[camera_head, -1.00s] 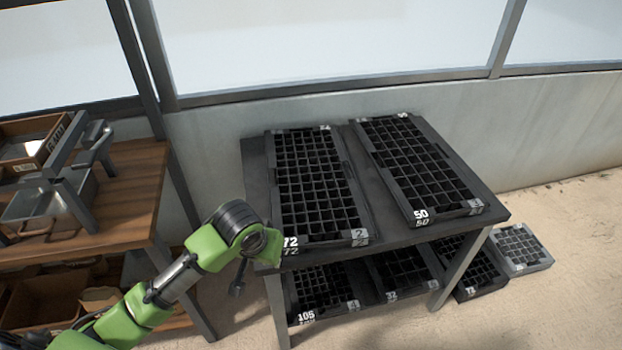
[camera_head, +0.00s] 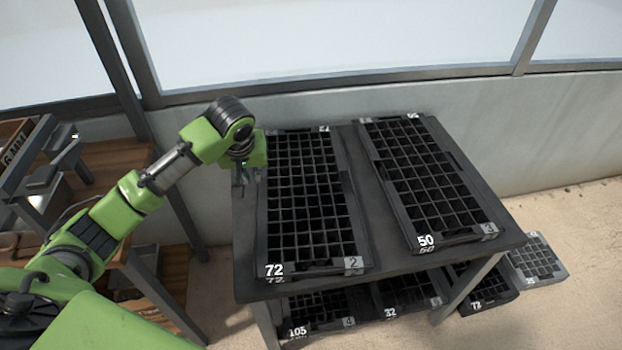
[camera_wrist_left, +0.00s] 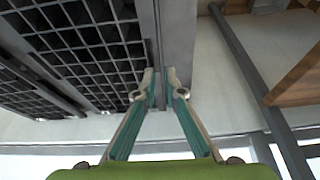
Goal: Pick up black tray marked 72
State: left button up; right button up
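The black tray marked 72 (camera_head: 312,268) lies flat on the left part of the dark table top, its number on the front left corner. My left gripper (camera_head: 241,184) is at the tray's left long side, near its back half. In the left wrist view, the two fingers (camera_wrist_left: 161,76) are parted, with a narrow gap between their tips. The tray's side rim (camera_wrist_left: 150,35) runs toward this gap; I cannot tell whether the fingers touch it. The tray's cells look empty. My right gripper is not in view.
A black tray marked 50 (camera_head: 455,238) lies to the right on the same table (camera_head: 375,215). Trays marked 105 (camera_head: 325,322) and 32 (camera_head: 408,305) are on the shelf below. Another tray marked 72 (camera_head: 484,300) is on the floor. A wooden bench (camera_head: 125,152) stands at left.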

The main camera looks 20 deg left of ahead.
aim_at(256, 191)
pick_arm(q)
jog(key=x, duration=0.7)
jog(key=shift+f, duration=0.35)
jog(key=shift+w+a+f, duration=0.1)
jog(key=shift+f, duration=0.1)
jog(key=x, duration=0.4)
jog(key=shift+w+a+f, duration=0.1)
jog(key=shift+w+f, duration=0.15)
jog(key=shift+f, duration=0.25)
grip_shut()
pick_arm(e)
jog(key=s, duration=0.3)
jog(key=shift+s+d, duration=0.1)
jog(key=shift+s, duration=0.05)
pick_arm(q)
jog(key=shift+r, duration=0.2)
